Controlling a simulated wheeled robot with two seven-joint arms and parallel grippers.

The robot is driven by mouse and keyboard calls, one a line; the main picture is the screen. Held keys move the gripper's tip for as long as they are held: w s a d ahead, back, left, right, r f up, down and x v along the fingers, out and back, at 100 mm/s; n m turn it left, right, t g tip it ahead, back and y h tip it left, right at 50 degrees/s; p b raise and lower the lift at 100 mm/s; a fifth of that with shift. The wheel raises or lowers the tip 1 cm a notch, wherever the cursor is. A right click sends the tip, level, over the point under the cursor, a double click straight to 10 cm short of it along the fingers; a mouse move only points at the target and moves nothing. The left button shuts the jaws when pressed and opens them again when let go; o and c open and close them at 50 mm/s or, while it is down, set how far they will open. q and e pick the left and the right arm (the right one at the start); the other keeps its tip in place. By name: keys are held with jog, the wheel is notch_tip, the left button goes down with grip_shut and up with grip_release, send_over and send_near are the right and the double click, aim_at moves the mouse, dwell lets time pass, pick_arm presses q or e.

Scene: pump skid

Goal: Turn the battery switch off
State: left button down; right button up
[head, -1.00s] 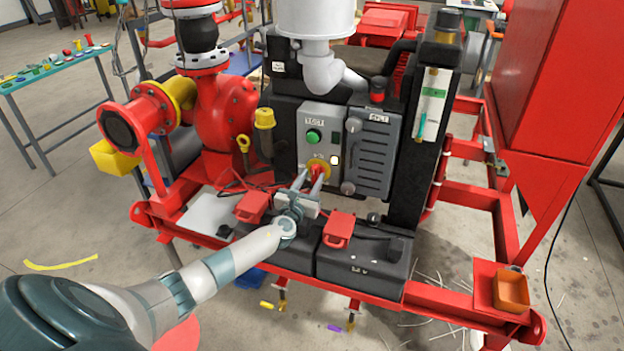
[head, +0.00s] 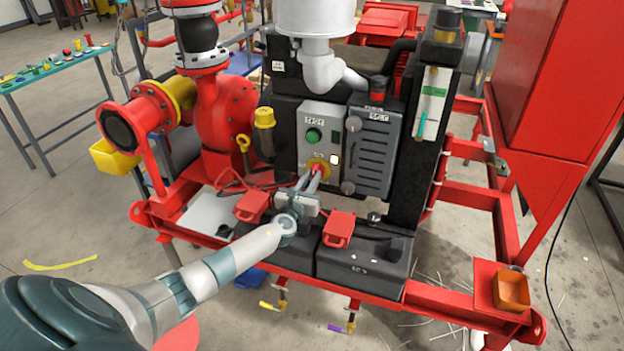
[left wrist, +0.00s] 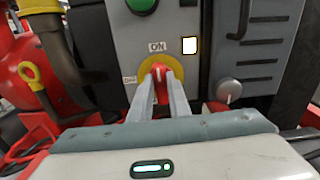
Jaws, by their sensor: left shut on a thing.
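The battery switch is a red handle (left wrist: 159,76) on a yellow round plate (head: 318,163), low on the grey control panel (head: 319,121). In the left wrist view the handle points up toward the "ON" mark. My left gripper (head: 315,174) is shut on the red handle, one finger at each side of it; it also shows in the left wrist view (left wrist: 159,82). The fingers hide part of the handle and plate. My right gripper is not in view.
A green button (head: 313,136) sits above the switch. Black batteries with red terminal covers (head: 339,229) stand below the gripper. A red pump (head: 225,110) is at the left and a grey vented box (head: 371,150) at the right.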

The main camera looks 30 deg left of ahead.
pick_arm(q)
jog(key=n+b, duration=0.1)
jog(key=n, duration=0.1)
jog(key=n+b, duration=0.2)
jog(key=shift+a+f, duration=0.15)
jog(key=shift+f, duration=0.05)
jog(key=n+b, duration=0.1)
jog(key=n, duration=0.3)
jog(key=n+b, duration=0.2)
jog(key=n, duration=0.3)
jog(key=n+b, duration=0.1)
jog(key=n, duration=0.3)
jog(key=shift+s+a+f, duration=0.1)
jog(key=shift+a+f, duration=0.25)
jog(key=shift+n, duration=0.4)
jog(key=c, duration=1.7)
grip_release()
jog(key=shift+o, duration=0.2)
jog(key=shift+s, duration=0.1)
